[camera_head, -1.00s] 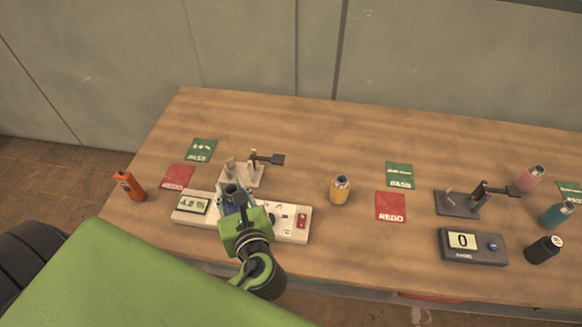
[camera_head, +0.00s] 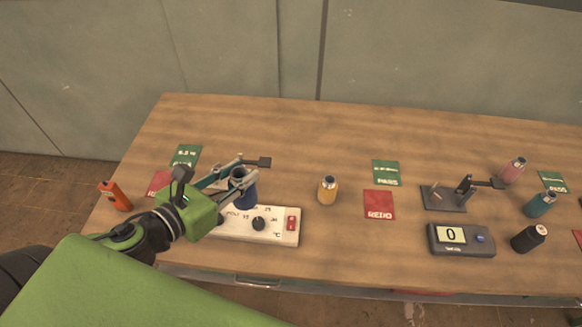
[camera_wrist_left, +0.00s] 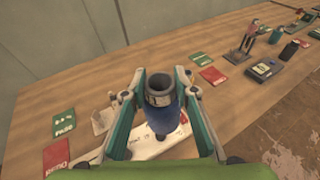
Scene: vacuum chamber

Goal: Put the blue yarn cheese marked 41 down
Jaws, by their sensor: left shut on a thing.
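The blue yarn cheese (camera_head: 243,191) is a dark blue, bottle-like cylinder with a dark neck. It stands about upright between the fingers of my left gripper (camera_head: 246,174), which is shut on it. The left wrist view shows it (camera_wrist_left: 162,118) between both fingers, with a pale band near its top; I cannot read a 41. It appears over or just behind the white meter (camera_head: 272,236). I cannot tell whether its base touches anything. My right gripper is not in view.
Behind it are a small stand with a dark lever (camera_head: 258,162), a green PASS card (camera_head: 186,155) and a partly hidden red card (camera_head: 160,182). An orange object (camera_head: 114,196) stands left, a yellow bottle (camera_head: 328,190) right. Wood near the back edge is clear.

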